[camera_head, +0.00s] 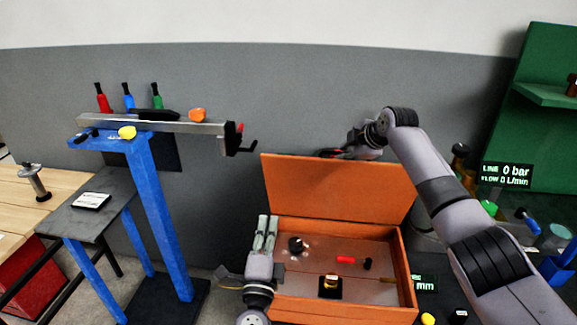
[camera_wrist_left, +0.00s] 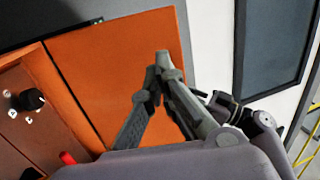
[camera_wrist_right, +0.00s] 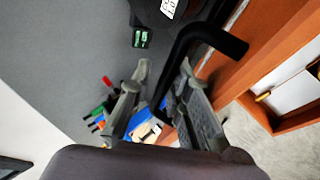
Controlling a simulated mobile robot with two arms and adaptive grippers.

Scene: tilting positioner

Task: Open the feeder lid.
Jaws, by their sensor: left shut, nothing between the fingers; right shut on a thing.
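The feeder is an orange box (camera_head: 407,262) at lower middle in the head view. Its orange lid (camera_head: 335,185) stands raised at the back edge, so the inside shows. The lid also shows in the left wrist view (camera_wrist_left: 110,70) and beside the handle in the right wrist view (camera_wrist_right: 262,52). My right gripper (camera_head: 338,153) is at the lid's top edge, its fingers (camera_wrist_right: 162,82) shut on the black bent handle (camera_wrist_right: 205,38). My left gripper (camera_head: 268,222) is shut and empty at the box's left side, in front of the lid; its fingertips (camera_wrist_left: 162,62) meet.
In the box are a black knob (camera_head: 297,245), a red piece (camera_head: 346,259) and a small brass-coloured part (camera_head: 331,282). A blue stand (camera_head: 160,205) with a metal beam (camera_head: 175,127) is left.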

